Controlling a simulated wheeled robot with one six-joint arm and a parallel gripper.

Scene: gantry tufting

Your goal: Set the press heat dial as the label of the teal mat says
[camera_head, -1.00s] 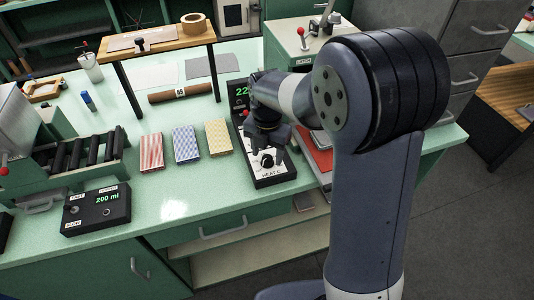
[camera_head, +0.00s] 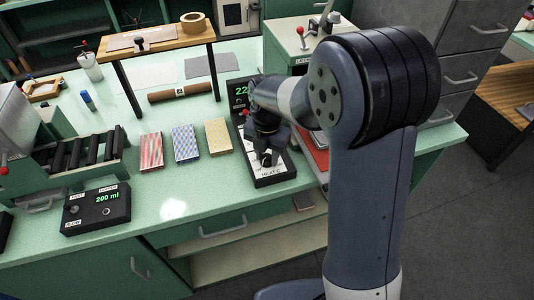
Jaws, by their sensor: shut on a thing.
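The press heat control box (camera_head: 272,181) stands near the front edge of the counter, with "HEAT C" on its front face. Its green display (camera_head: 239,91) shows "22", and any further digits are hidden behind my arm. My gripper (camera_head: 267,157) points down over the box and is shut on the heat dial, which it mostly covers. The dial's pointer and most of its scale cannot be read. I cannot make out a teal mat or its label.
Red, blue and yellow slabs (camera_head: 186,143) lie left of the box. A brown roll (camera_head: 180,92) lies behind them, under a wooden shelf (camera_head: 165,41). A "200 ml" control box (camera_head: 97,210) stands front left. Red items lie close to the right of the heat box.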

